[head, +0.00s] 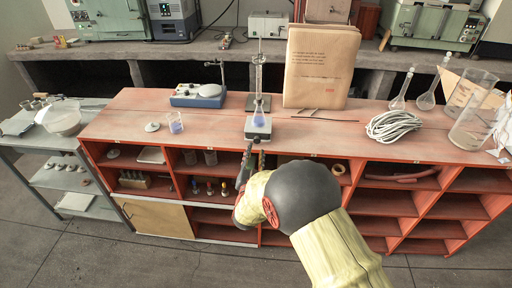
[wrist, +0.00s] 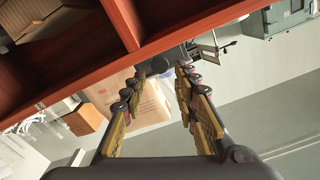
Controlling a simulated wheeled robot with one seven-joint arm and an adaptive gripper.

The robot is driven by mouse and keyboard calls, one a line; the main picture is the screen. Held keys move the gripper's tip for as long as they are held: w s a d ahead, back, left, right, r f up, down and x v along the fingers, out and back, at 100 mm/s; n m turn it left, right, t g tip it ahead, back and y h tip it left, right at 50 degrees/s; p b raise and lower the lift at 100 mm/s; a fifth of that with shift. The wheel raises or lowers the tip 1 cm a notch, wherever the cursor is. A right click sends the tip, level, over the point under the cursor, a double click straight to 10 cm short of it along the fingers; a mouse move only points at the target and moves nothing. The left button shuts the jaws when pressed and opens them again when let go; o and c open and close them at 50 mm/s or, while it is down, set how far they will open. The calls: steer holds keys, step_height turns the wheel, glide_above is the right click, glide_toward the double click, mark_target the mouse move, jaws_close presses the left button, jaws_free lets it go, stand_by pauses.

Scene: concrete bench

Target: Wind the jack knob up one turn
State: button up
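The jack (head: 258,130) is a small grey block near the front edge of the red bench, with a flask of blue liquid (head: 259,118) above it. A dark round knob (wrist: 153,63) shows in the wrist view, just past my fingertips and roughly between them. My gripper (wrist: 162,73) is open, with its two fingers apart and nothing held between them. In the head view my gripper (head: 254,158) is just below and in front of the jack, near the bench edge. My arm hides part of the shelf front. I cannot tell whether a fingertip touches the knob.
A stand with glass column (head: 259,75) rises behind the jack. A large brown paper package (head: 320,65) stands to the right. Red shelves (head: 387,202) lie below the bench edge.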

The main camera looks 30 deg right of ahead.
steer(key=v, duration=0.6)
steer(key=shift+s+a, duration=0.2)
steer(key=shift+s, duration=0.1)
